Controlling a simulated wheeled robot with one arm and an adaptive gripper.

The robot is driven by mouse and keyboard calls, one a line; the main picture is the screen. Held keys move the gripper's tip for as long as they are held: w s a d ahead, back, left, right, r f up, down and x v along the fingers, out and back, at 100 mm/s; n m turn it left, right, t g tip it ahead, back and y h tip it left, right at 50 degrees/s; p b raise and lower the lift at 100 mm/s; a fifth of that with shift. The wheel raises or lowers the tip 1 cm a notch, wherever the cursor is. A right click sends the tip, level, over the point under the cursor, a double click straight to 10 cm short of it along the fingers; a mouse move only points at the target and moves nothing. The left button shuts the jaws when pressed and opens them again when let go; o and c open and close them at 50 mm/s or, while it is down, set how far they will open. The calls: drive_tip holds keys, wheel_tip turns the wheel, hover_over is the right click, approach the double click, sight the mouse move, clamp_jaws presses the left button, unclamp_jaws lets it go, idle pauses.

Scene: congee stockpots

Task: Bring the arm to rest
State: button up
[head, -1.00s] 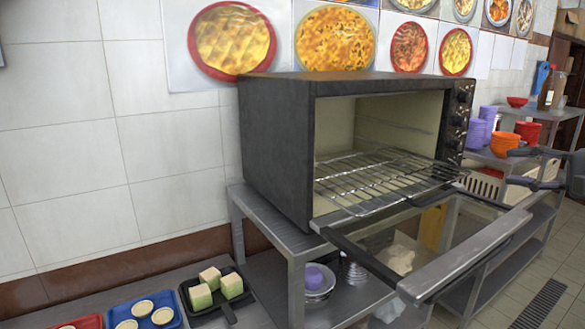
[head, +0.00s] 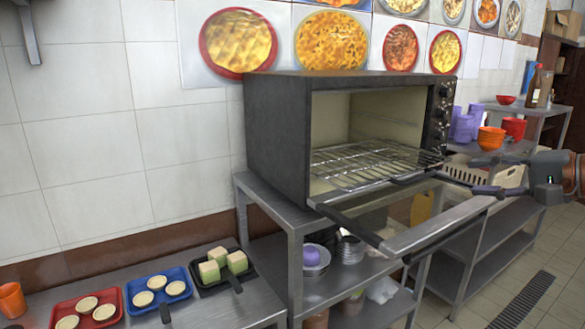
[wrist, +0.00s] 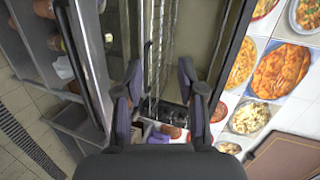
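My gripper (head: 482,176) is at the right of the head view, just right of the oven's open front, its fingers pointing left. Its two dark purple-grey fingers are spread apart with nothing between them. The wrist view also shows the open, empty gripper (wrist: 161,78). The black oven (head: 275,140) stands on a metal stand with its door (head: 410,235) lowered and a bare wire rack (head: 365,165) inside. In the wrist view, the oven's interior and rack lie beyond the fingers. I cannot tell how far the fingers are from the door.
A low metal counter at lower left holds a red tray (head: 88,323) and a blue tray (head: 178,306) with tarts, and a black pan (head: 215,288) with green-and-white blocks. Purple and orange bowls (head: 491,138) and a pale basket (head: 500,178) sit behind my gripper. Open floor lies at lower right.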

drive_tip(key=s+a+f+n+g+h+b, duration=0.1)
drive_tip(key=s+a+f+n+g, duration=0.3)
drive_tip(key=a+f, duration=0.55)
drive_tip(key=s+a+f+n+g+h+b, duration=0.15)
drive_tip(key=s+a+f+g, duration=0.3)
drive_tip(key=a+f, duration=0.45)
drive_tip(key=s+d+f+n+g+h, duration=0.1)
drive_tip(key=s+f+n+g+h, duration=0.1)
drive_tip(key=s+f, duration=0.6)
drive_tip(key=s+d+f+n+g+h+b, duration=0.1)
drive_tip(key=s+d+f+n+g+h, duration=0.1)
drive_tip(key=s+f, duration=0.7)
drive_tip(key=s+g+h, duration=0.1)
drive_tip(key=s+h, duration=0.1)
drive_tip(key=s, duration=0.1)
drive_tip(key=shift+s+f, duration=0.15)
drive_tip(key=shift+s, duration=0.05)
